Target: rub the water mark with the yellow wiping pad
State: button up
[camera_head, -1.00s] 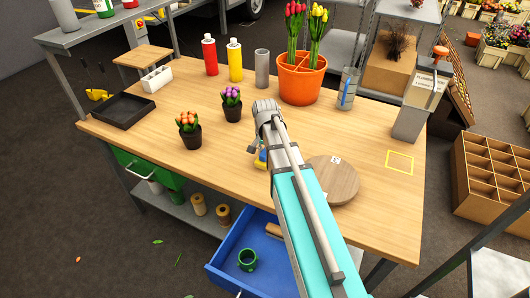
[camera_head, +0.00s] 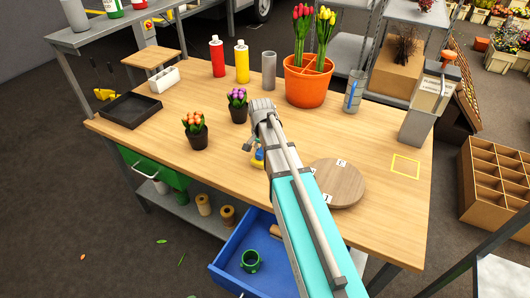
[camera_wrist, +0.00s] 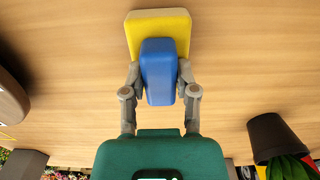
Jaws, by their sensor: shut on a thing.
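The yellow wiping pad (camera_wrist: 174,24) with its blue handle (camera_wrist: 159,72) shows in the wrist view. My gripper (camera_wrist: 159,82) is shut on the blue handle, one finger on each side. The pad is over the wooden table top (camera_wrist: 60,60); I cannot tell whether it touches it. In the head view a small part of the pad (camera_head: 258,155) shows beside my gripper (camera_head: 252,145), which is near the middle of the table and mostly hidden by my arm. I cannot make out a water mark in either view.
Pots with orange (camera_head: 195,130) and purple tulips (camera_head: 238,107) stand left of my gripper. A round wooden board (camera_head: 343,182) lies to the right. An orange planter (camera_head: 305,85) stands behind. A blue drawer (camera_head: 232,279) is open below the front edge.

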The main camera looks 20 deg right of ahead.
jog(key=shift+w+a, duration=0.2)
jog(key=shift+w, duration=0.05)
jog(key=shift+w+a, duration=1.2)
jog(key=shift+w, duration=0.05)
grip_shut()
jog(key=shift+w+a, duration=1.3)
jog(key=shift+w, duration=0.05)
notch_tip(320, 180, up, 6)
jog(key=p, duration=0.6)
notch_tip(320, 180, up, 3)
jog(key=p, duration=0.3)
